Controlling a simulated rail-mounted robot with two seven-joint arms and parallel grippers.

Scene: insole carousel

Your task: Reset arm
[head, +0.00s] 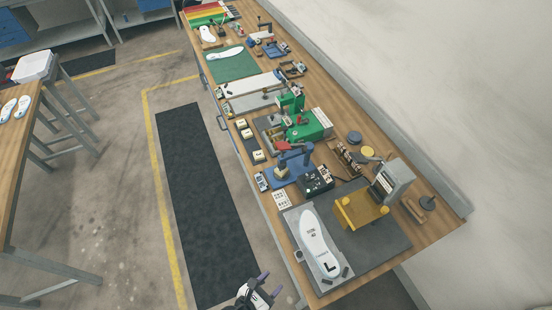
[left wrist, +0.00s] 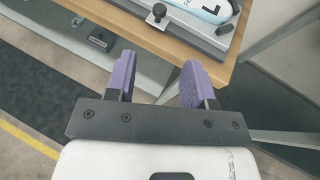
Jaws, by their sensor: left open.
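My left gripper (head: 270,284) is at the bottom of the head view, off the near end of the long wooden workbench (head: 240,170). In the left wrist view the gripper (left wrist: 158,76) has its two purple fingers spread apart with nothing between them. It is outside the bench edge, apart from everything on the bench. A white insole marked L (head: 318,240) lies on a grey plate at the bench's near end. The insole's tip (left wrist: 210,9) shows at the top of the left wrist view. My right gripper is not in view.
The bench carries a yellow fixture (head: 358,212), a blue press (head: 288,166), a green machine (head: 310,126) and a green mat (head: 232,66). A dark floor mat (head: 205,205) lies beside the bench. Another table (head: 15,165) with insoles stands at left; the aisle between is clear.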

